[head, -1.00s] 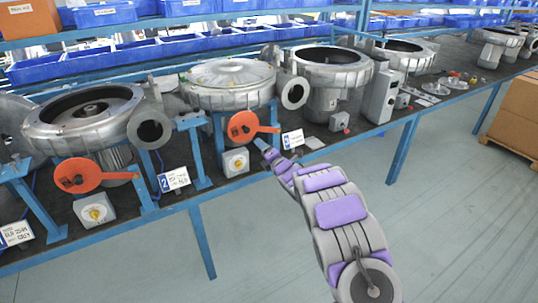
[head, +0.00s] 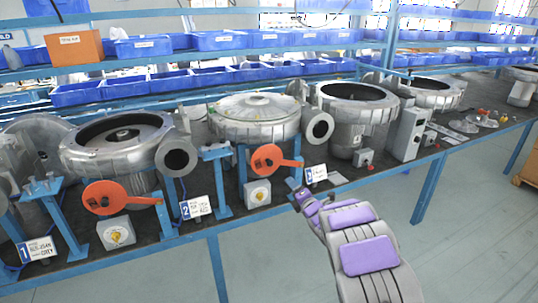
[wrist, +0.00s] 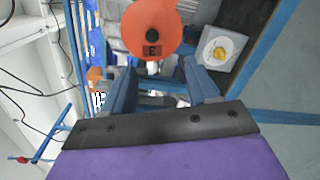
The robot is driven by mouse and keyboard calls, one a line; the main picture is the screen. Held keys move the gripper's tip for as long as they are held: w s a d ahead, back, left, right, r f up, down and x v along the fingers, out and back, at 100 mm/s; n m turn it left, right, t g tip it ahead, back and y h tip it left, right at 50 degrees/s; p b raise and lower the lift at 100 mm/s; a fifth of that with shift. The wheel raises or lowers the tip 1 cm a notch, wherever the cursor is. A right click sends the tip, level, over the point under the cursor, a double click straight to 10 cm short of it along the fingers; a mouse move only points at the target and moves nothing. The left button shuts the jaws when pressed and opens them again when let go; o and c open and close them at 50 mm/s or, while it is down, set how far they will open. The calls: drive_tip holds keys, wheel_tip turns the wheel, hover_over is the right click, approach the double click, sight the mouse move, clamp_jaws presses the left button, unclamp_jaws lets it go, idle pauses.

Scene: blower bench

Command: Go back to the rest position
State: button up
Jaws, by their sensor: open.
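My gripper (head: 299,190) is at the front edge of the bench in the head view, small and partly hidden by my purple and grey arm. It is just right of the switch box with a yellow knob (head: 257,193) and below the orange disc lever (head: 268,159). In the wrist view my gripper (wrist: 160,82) shows two dark blue fingers spread apart with nothing held between them. The orange disc (wrist: 152,28), marked 3, is beyond the fingertips, and the yellow-knobbed box (wrist: 217,48) is to their right.
Several metal blowers stand along the bench (head: 339,190), with a second orange lever (head: 105,198) at left. Number cards (head: 316,173) stand near the front edge. Blue bins (head: 120,87) fill shelves behind. The floor (head: 290,265) in front is clear apart from bench legs.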

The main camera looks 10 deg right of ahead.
drive_tip(key=s+d+r+m+g+h, duration=0.4)
drive_tip(key=s+d+r+m+h, duration=0.15)
drive_tip(key=s+d+m, duration=0.2)
drive_tip(key=s+r+m+g+h, duration=0.3)
drive_tip(key=s+m, duration=0.5)
drive_tip(key=s, duration=0.6)
drive_tip(key=s+a+m+g+y, duration=0.1)
drive_tip(key=s+a+m+g, duration=0.2)
drive_tip(key=s, duration=1.1)
drive_tip(key=s+a+f+m+g+y, duration=0.1)
drive_tip(key=s+a+m+g, duration=0.2)
drive_tip(key=s, duration=1.1)
drive_tip(key=s+a+m+g+y, duration=0.1)
drive_tip(key=s+a+m+g, duration=0.3)
drive_tip(key=s, duration=0.9)
drive_tip(key=a+g, duration=0.1)
drive_tip(key=a, duration=0.2)
drive_tip(key=shift+s+f+g+y, duration=0.3)
drive_tip(key=shift+s+f+y, duration=0.05)
drive_tip(key=shift+s, duration=0.05)
